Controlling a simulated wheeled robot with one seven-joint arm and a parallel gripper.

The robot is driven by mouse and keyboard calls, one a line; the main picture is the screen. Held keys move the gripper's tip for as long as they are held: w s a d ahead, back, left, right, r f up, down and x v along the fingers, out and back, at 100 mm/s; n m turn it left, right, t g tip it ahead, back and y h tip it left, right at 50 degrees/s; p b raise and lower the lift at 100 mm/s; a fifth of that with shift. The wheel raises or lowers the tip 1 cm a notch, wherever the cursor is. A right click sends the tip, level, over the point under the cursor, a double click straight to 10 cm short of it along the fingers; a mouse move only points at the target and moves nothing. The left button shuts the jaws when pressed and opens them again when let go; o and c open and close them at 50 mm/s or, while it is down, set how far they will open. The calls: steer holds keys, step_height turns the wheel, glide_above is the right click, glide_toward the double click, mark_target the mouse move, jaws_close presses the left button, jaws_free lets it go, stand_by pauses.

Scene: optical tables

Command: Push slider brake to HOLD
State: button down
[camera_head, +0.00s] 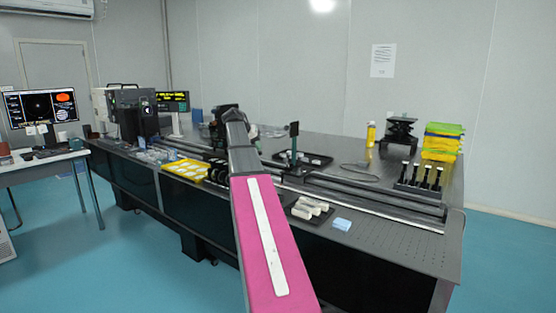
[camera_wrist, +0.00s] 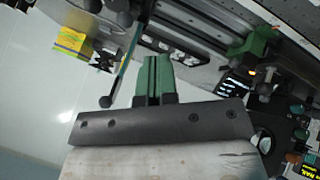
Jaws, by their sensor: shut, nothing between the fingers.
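A long dark rail (camera_head: 385,197) runs along the optical table (camera_head: 420,245), with a carriage-like slider (camera_head: 294,172) on it just right of my arm. I cannot make out the brake or a HOLD mark on it. The rail also shows in the wrist view (camera_wrist: 205,32), tilted, with a green part (camera_wrist: 260,42) beside it at the upper right. I cannot tell whether this part is the brake. My gripper (camera_wrist: 152,62) has green fingers that are shut and empty, apart from the green part. In the head view my arm hides the gripper and the middle of the rail.
A thin upright post (camera_head: 293,140) stands near the rail. A yellow tray (camera_head: 186,170) lies left of my arm.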

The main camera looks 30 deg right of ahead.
mark_target(286, 163)
steer(key=s+d+f, duration=0.1)
steer(key=d+f, duration=0.6)
steer(key=d, duration=0.3)
steer(key=shift+s, duration=0.25)
